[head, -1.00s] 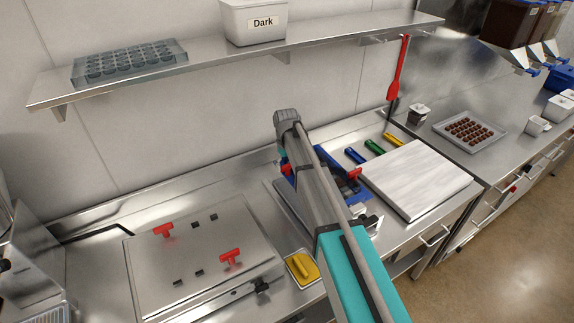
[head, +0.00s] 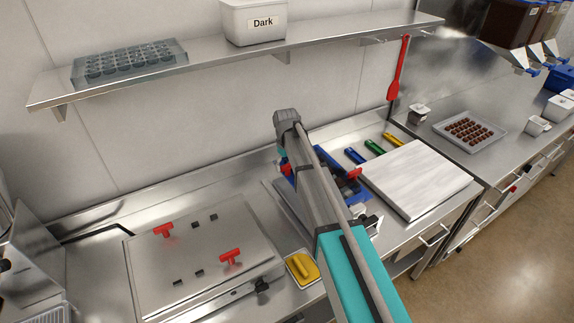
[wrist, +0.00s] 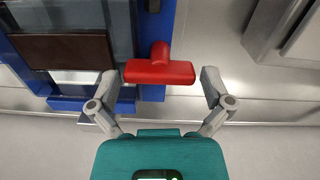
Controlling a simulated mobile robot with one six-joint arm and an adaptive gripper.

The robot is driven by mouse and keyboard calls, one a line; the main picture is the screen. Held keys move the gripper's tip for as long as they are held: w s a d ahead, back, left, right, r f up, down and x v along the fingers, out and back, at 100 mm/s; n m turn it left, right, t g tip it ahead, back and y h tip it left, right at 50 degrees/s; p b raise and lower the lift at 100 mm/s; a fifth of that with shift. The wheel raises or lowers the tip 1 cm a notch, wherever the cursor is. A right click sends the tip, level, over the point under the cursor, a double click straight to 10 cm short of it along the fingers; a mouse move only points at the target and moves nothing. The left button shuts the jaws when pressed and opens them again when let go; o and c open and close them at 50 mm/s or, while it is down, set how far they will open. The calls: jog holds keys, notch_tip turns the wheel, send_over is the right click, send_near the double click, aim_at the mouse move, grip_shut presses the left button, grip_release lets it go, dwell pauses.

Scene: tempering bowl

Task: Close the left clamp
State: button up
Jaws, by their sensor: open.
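A blue frame (head: 329,168) with red handles stands behind my arm in the head view. One red handle (head: 286,168) shows at its left side and another (head: 354,174) at its right. In the wrist view a red T-shaped handle (wrist: 160,71) stands at the edge of the blue frame (wrist: 70,104), which I take to be the left clamp. My gripper (wrist: 159,77) is open, with one finger on each side of the handle's crossbar and a gap at both ends. In the head view my arm hides the fingers and part of the frame.
A steel lid (head: 200,260) with two red T-handles lies at the left. A yellow item in a small tray (head: 302,268) is close by. A white board (head: 418,180) lies at the right. The shelf (head: 200,70) runs above along the wall.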

aim_at(287, 164)
jog(key=shift+m, duration=0.3)
jog(key=m, duration=0.8)
jog(key=shift+m, duration=0.3)
jog(key=m, duration=0.4)
jog(key=shift+m, duration=0.3)
jog(key=m, duration=0.5)
jog(key=shift+r+p, duration=0.3)
notch_tip(287, 164, up, 14)
jog(key=p, duration=1.4)
jog(key=s+d+f+n+b, duration=0.2)
jog(key=s+d+n, duration=0.7)
jog(key=s+d, duration=1)
jog(key=shift+d+t, duration=0.3)
jog(key=shift+d, duration=0.35)
